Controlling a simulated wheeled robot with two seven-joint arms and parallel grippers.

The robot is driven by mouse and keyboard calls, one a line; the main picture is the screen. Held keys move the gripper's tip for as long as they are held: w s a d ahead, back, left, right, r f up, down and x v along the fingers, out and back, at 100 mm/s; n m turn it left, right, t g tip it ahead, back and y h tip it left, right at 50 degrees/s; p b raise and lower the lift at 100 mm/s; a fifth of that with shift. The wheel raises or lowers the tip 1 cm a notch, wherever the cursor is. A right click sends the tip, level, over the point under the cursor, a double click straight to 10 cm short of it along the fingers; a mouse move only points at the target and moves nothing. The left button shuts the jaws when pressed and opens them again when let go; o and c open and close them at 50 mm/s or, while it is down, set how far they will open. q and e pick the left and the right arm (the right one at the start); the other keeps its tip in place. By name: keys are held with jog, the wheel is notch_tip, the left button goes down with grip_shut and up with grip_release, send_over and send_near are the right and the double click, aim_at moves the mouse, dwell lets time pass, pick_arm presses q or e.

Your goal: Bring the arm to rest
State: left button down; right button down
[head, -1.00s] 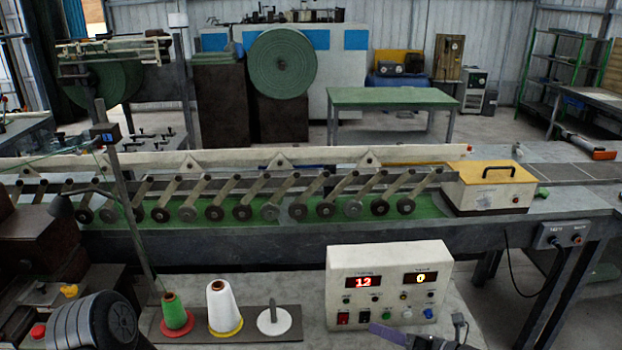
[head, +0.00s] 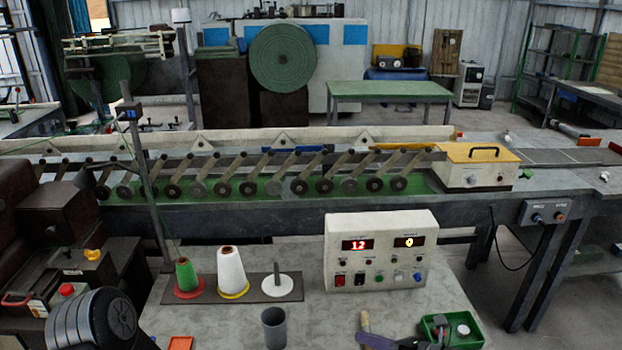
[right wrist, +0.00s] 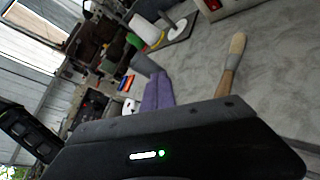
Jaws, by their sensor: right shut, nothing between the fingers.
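My right gripper (head: 374,340) shows at the bottom edge of the head view as purple fingers, low in front of the control box, with no object in it. The right wrist view shows its two purple fingers (right wrist: 157,88) side by side and shut, above the grey worktop (right wrist: 205,75). A wooden-handled tool (right wrist: 235,60) lies beside the fingers in that view, apart from them. It also shows in the head view (head: 365,320), just above the fingers. My left gripper is in neither view.
The control box (head: 380,249) stands at the worktop's back right. A green tray (head: 478,334) of small parts is right of my gripper. A grey cup (head: 274,328) and thread cones (head: 230,271) are to the left. The conveyor (head: 120,216) runs behind.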

jog(key=s+a+f+n+g+h+b, duration=0.1)
jog(key=s+a+f+n+g+b, duration=0.15)
jog(key=s+a+f+n, duration=0.55)
jog(key=s+a+f+n+g+h+b, duration=0.1)
jog(key=s+a+f+n+g+b, duration=0.1)
jog(key=s+a+f+n+g, duration=0.45)
jog(key=s+d+f+n+h+b, duration=0.2)
jog(key=s+d+f+n, duration=0.2)
jog(key=s+f+n, duration=0.3)
jog(key=s+d+f+n+h+b, duration=0.2)
jog(key=s+d+f+n+h, duration=0.1)
jog(key=s+f+n, duration=0.3)
notch_tip(320, 180, down, 3)
jog(key=d+n, duration=0.1)
jog(key=n, duration=0.2)
jog(key=shift+s+d+r+t+b, duration=0.2)
jog(key=shift+s+d+t+b, duration=0.15)
jog(key=shift+d+t, duration=0.05)
